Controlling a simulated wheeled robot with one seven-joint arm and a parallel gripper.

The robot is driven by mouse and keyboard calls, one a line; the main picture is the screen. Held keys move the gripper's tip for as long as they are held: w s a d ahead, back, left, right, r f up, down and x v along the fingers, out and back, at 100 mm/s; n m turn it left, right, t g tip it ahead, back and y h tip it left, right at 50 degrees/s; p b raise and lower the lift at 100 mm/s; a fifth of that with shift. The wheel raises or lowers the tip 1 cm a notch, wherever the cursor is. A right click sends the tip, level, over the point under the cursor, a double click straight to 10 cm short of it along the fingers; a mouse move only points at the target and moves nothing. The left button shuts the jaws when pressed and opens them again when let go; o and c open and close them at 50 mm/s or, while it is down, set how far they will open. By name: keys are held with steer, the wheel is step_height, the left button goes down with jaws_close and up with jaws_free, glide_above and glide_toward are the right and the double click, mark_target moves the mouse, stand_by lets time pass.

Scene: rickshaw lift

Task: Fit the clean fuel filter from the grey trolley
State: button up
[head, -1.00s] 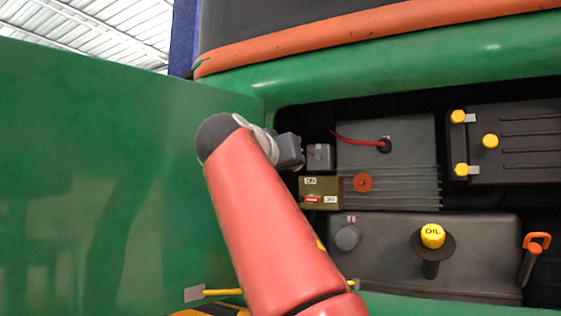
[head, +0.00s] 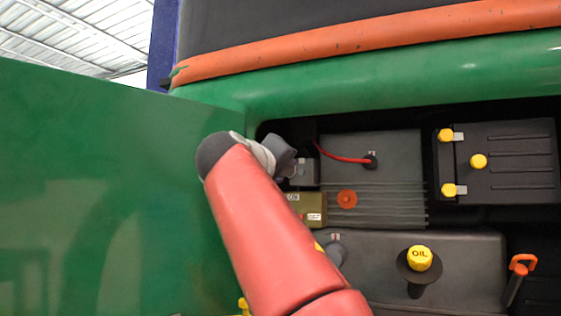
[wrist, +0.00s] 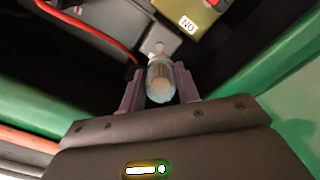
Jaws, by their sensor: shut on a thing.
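My gripper (wrist: 160,88) is shut on the fuel filter (wrist: 161,80), a small clear cylinder with a pale inside, held between the two fingers in the wrist view. The filter's far end points at a small grey box (wrist: 150,32) in the engine bay; I cannot tell whether they touch. In the head view, my gripper (head: 284,160) is at the bay's left end, just left of that grey box (head: 303,171). The filter is hidden there by my wrist. The grey trolley is not in view.
An olive box with labels (head: 313,209) sits just below the grey box. A red cable (head: 340,157) runs to a finned block (head: 400,160). A black tank with a yellow OIL cap (head: 419,258) is below. The green open panel (head: 90,180) stands close on the left.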

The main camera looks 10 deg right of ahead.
mark_target(295, 170)
steer(key=n+p, duration=0.1)
steer(key=n, duration=0.1)
steer(key=n+p, duration=0.1)
steer(key=n, duration=0.1)
steer(key=n+p, duration=0.1)
steer(key=n, duration=0.1)
steer(key=shift+r, duration=0.35)
steer(key=shift+f+n, duration=0.15)
steer(key=shift+n, duration=0.85)
steer(key=x, duration=0.6)
steer(key=shift+w+d+f, duration=0.2)
steer(key=shift+w+d, duration=0.05)
steer(key=shift+w, duration=0.05)
steer(key=shift+w+d, duration=0.1)
steer(key=shift+d, duration=0.1)
steer(key=shift+w+d, duration=0.3)
stand_by(1.1)
